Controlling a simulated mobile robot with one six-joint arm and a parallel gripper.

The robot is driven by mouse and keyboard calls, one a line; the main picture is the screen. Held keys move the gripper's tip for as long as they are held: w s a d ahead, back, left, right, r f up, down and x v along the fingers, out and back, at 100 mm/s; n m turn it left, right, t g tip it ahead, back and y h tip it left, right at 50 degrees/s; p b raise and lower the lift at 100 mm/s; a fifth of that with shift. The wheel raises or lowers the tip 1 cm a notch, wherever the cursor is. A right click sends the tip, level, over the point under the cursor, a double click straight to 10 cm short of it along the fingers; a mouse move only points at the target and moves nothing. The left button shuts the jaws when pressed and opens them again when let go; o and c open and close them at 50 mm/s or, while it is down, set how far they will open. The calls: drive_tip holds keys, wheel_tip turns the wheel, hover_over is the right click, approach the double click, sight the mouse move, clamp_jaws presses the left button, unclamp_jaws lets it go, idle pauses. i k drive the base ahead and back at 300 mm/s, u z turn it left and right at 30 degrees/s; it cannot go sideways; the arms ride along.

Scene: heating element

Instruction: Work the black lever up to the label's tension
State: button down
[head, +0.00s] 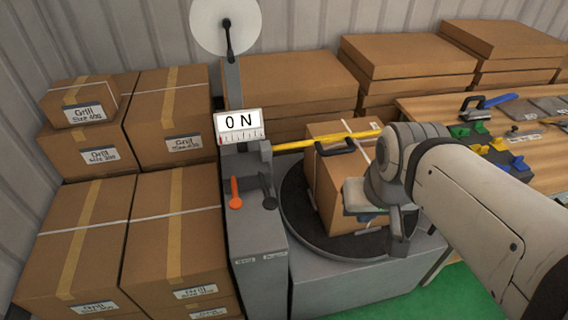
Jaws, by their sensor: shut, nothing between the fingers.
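The black lever (269,190) is on the grey strapping machine (259,230), right of an orange lever (236,192). Its knob hangs low. The display (239,123) above reads 0 N. A carton (325,183) sits on the dark round turntable (302,222), and a yellow strap (318,139) runs from the machine towards my wrist. A pale label-like patch shows on the carton beside my wrist; its text cannot be read. My gripper (401,240) is at the carton's right side, well right of the black lever, shut and empty. My wrist hides part of the carton.
Stacked cartons (170,225) fill the left side, and flatter boxes (405,65) stand behind. A wooden bench (545,150) with tools and coloured clips is at the right. A white reel (225,24) stands above the machine. Green floor shows at the lower right.

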sight(270, 202)
drive_tip(key=z, duration=0.15)
drive_tip(key=k, duration=1.1)
drive_tip(key=u, duration=0.45)
drive_tip(key=i, duration=1)
drive_tip(key=u, duration=0.1)
